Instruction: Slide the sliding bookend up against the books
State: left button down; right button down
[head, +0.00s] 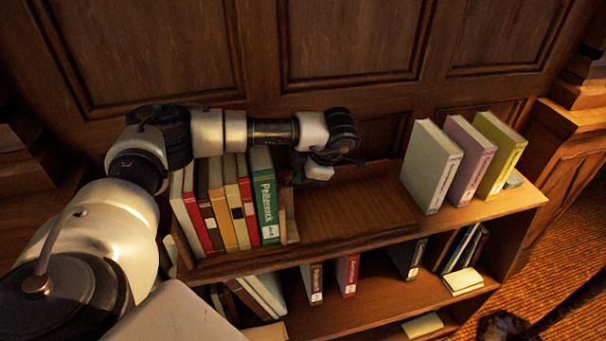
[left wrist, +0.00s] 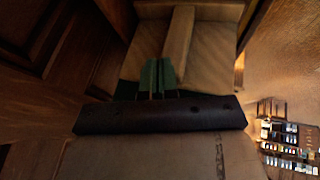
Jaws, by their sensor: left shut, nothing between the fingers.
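A row of upright books (head: 228,205) stands at the left of the top shelf, ending in a green book (head: 268,200). The wooden sliding bookend (head: 290,217) stands just right of the green book. I cannot tell whether they touch. My left gripper (head: 318,172) is above the shelf on the bookend's right side, close to it. It is shut and empty. In the left wrist view, the shut fingers (left wrist: 157,76) point toward the bookend (left wrist: 182,45), whose upright rib shows. Contact between them is not clear. My right gripper is not in view.
A grey book (head: 430,168), a pink book (head: 470,160) and a yellow book (head: 502,154) stand farther right on the top shelf (head: 350,215). Shelf between them and the bookend is bare. A panelled wall (head: 350,45) stands behind. Lower shelves hold more books.

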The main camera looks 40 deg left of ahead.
pick_arm(q)
jog(key=shift+s+a, duration=0.1)
jog(key=shift+a, duration=0.05)
jog(key=w+d+p+v, duration=0.1)
jog(key=p+v, duration=0.3)
jog(key=v, duration=0.6)
dwell(0.5)
jog(key=shift+w, duration=0.1)
